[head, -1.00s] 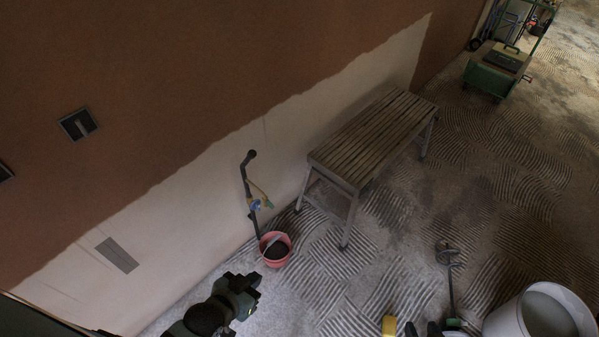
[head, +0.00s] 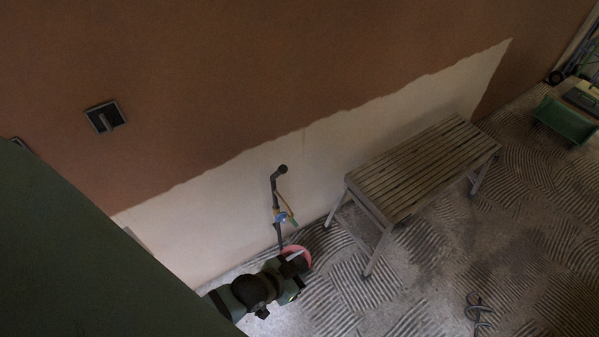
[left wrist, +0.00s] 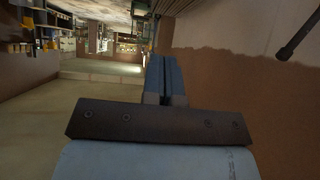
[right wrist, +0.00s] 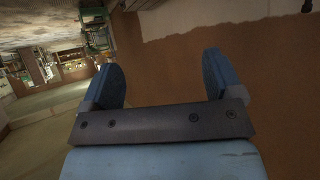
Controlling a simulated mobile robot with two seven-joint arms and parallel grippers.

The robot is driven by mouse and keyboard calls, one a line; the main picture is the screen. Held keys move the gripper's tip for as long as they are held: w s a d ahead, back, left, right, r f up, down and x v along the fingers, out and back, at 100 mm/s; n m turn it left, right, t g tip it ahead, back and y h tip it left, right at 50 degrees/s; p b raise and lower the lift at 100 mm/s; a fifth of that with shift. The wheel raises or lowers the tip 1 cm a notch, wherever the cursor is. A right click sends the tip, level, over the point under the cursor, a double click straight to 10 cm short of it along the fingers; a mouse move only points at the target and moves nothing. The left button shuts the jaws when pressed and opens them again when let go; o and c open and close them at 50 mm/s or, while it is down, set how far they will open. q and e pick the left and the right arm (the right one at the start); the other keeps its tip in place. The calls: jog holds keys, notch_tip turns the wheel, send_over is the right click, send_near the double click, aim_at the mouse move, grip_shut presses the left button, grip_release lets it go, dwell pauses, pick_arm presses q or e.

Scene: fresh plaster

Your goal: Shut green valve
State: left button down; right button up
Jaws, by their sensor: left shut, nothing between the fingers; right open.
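A dark pipe (head: 276,192) stands against the lower wall in the head view. On it sit a small blue fitting (head: 280,217) and a thin tan-yellow piece (head: 286,205) slanting down to a green tip (head: 294,223); they are too small to tell the valve's setting. My left gripper (head: 294,265) is below the fittings, apart from them in the picture, and partly covers a pink bucket (head: 305,251). The left wrist view shows its fingers (left wrist: 165,80) shut and empty. My right gripper (right wrist: 157,78) is open and empty in the right wrist view; it does not show in the head view.
A slatted bench (head: 420,170) stands right of the pipe, against the wall. A wall box (head: 105,117) is at upper left. A green cart (head: 565,122) is at far right. The ridged floor (head: 440,270) in front of the bench is mostly clear.

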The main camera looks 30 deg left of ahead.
pick_arm(q)
jog(key=w+d+f+m+g+b, duration=0.2)
jog(key=w+f+m+g+b, duration=0.5)
jog(key=w+f+m+b, duration=0.7)
jog(key=w+a+f+m+g+y+b, duration=0.1)
jog(key=w+a+m+g+y+b, duration=0.3)
jog(key=w+a+b, duration=0.8)
jog(key=w+a+g, duration=0.1)
jog(key=w+a, duration=0.4)
jog(key=shift+w+a+m+g+y+b, duration=0.2)
jog(key=shift+a+m+g+y+b, duration=0.1)
jog(key=shift+g, duration=0.1)
pick_arm(e)
notch_tip(320, 180, down, 16)
jog(key=w+a+y, duration=0.1)
jog(key=w+a, duration=0.1)
jog(key=shift+a+f+t, duration=0.2)
jog(key=shift+f+t, duration=0.05)
jog(key=shift+t, duration=0.15)
pick_arm(q)
jog(key=shift+f, duration=0.1)
